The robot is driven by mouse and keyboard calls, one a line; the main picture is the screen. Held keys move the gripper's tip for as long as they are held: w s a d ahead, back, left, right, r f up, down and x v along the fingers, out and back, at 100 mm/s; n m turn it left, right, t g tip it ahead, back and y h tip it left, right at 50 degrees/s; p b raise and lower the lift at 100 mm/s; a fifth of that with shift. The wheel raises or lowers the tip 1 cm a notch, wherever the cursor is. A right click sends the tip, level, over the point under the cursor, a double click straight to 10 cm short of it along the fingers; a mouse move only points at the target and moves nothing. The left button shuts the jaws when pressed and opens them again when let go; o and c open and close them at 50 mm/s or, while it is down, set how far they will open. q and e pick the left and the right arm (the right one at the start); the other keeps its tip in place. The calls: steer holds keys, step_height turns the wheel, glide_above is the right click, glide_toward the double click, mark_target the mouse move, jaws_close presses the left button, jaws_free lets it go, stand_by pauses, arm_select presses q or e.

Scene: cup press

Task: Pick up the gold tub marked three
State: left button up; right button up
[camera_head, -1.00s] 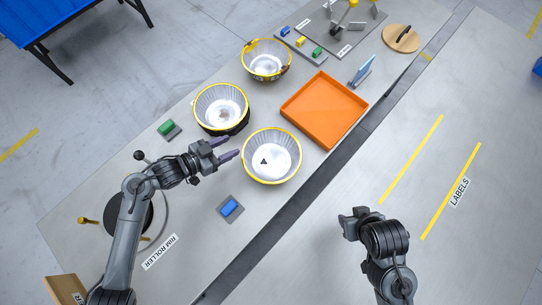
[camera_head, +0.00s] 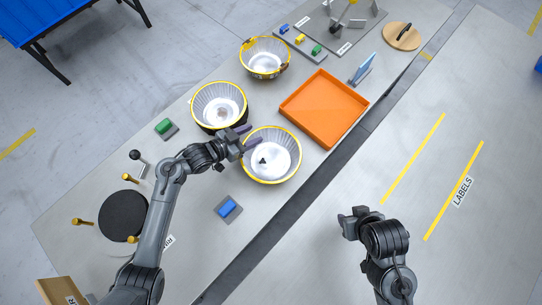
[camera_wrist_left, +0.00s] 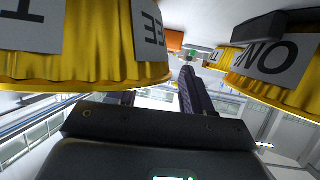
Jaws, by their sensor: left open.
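A gold-rimmed tub (camera_head: 284,172) with a silver inside and a black mark on its floor stands left of the orange tray's near corner. In the left wrist view a large gold tub (camera_wrist_left: 100,68) shows a label with upside-down letters that look like EE; the rest is cut off. It appears to be that same tub. My left gripper (camera_head: 249,135) is open at its upper left rim. One finger overlaps the rim; in the wrist view (camera_wrist_left: 160,98) this finger is mostly hidden by the gold wall. My right gripper (camera_head: 352,222) is away over the right table.
A second tub (camera_head: 219,92) stands close on the gripper's other side; the wrist view shows ON on its label (camera_wrist_left: 280,58). A third tub (camera_head: 265,58) stands farther back.

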arm_select(q)
steer(key=shift+c, duration=0.5)
jaws_close()
